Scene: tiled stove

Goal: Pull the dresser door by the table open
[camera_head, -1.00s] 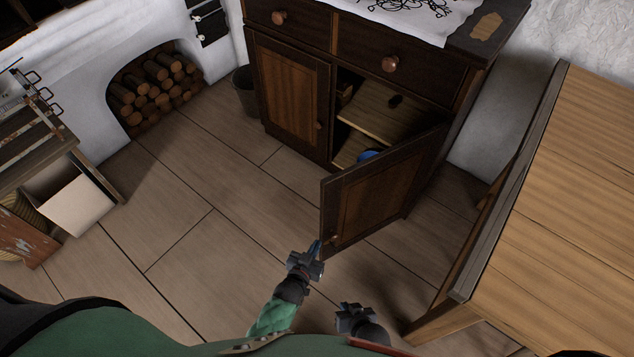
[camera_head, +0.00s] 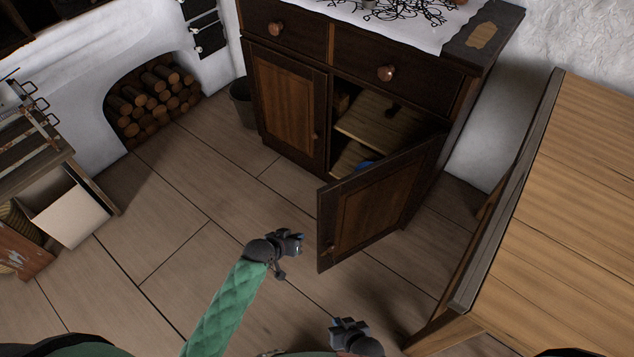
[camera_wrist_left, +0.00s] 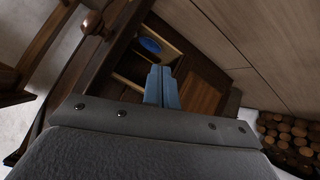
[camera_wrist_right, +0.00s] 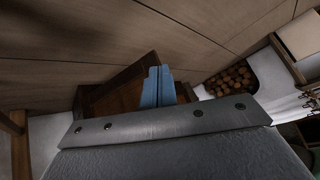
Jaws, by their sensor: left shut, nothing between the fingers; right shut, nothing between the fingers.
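The dresser (camera_head: 290,60) is dark wood. Its right door (camera_head: 375,205), on the table's side, stands swung out toward me, with its small knob (camera_head: 329,251) near the free edge. Shelves and a blue item (camera_head: 364,166) show inside. My left gripper (camera_head: 299,242) is shut and empty, just left of the door's free edge, apart from it. Its closed blue fingers (camera_wrist_left: 162,88) point toward the opening in the left wrist view. My right gripper (camera_head: 350,328) is shut and empty, low in the head view. Its fingers (camera_wrist_right: 158,88) show closed in the right wrist view.
The wooden table (camera_head: 560,210) stands close on the right of the open door. A dark bucket (camera_head: 243,102) is by the dresser's left side. Firewood (camera_head: 150,100) fills a wall niche.

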